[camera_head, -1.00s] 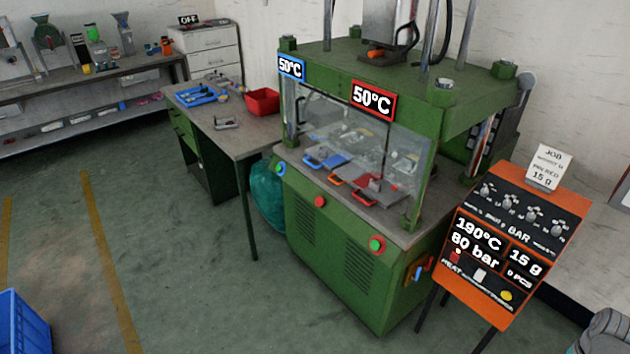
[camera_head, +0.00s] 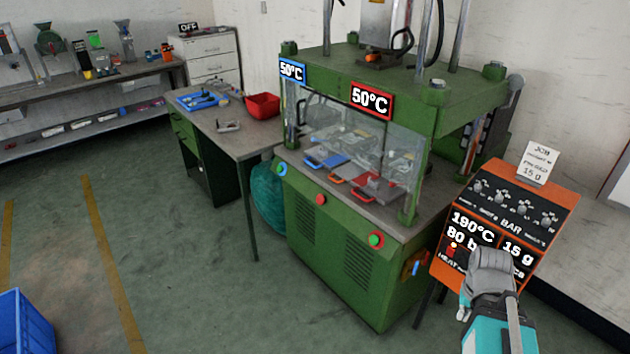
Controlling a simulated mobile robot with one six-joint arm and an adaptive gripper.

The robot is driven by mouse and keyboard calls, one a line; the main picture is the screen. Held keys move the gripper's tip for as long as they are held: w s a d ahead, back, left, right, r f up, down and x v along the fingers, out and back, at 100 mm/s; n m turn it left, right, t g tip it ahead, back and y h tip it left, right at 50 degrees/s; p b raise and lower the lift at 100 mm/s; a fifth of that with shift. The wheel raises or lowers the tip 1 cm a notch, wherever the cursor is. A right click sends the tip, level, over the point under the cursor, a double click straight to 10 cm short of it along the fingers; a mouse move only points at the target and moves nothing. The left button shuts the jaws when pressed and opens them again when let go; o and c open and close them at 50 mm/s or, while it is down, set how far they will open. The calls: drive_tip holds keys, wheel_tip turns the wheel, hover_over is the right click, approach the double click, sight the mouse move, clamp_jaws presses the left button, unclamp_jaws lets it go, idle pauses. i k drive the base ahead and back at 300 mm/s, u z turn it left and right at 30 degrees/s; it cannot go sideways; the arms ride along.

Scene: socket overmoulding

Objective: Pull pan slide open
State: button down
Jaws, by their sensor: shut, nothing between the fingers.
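I cannot tell for certain which part is the pan slide. A small blue handle (camera_head: 416,267) and an orange part (camera_head: 409,262) sit on the right side of the green press (camera_head: 330,262), low down. Inside the press, behind its clear guard, a blue-handled plate (camera_head: 325,161) and a red plate (camera_head: 376,188) lie on the bed. My own grey and teal arm link shows at the lower right, in front of the orange control panel (camera_head: 530,205). My gripper's fingers cannot be made out in this view.
The control panel stands right of the press. A side table (camera_head: 240,140) with a red bin (camera_head: 263,105) and a blue tray (camera_head: 203,99) stands left. A blue crate (camera_head: 22,325) is at the lower left. The floor between is clear.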

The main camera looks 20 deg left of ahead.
sight(346, 172)
drive_tip(key=u, duration=0.85)
drive_tip(key=k, duration=0.65)
drive_tip(key=u, duration=0.35)
drive_tip(key=i, duration=1.75)
drive_tip(key=z, duration=0.5)
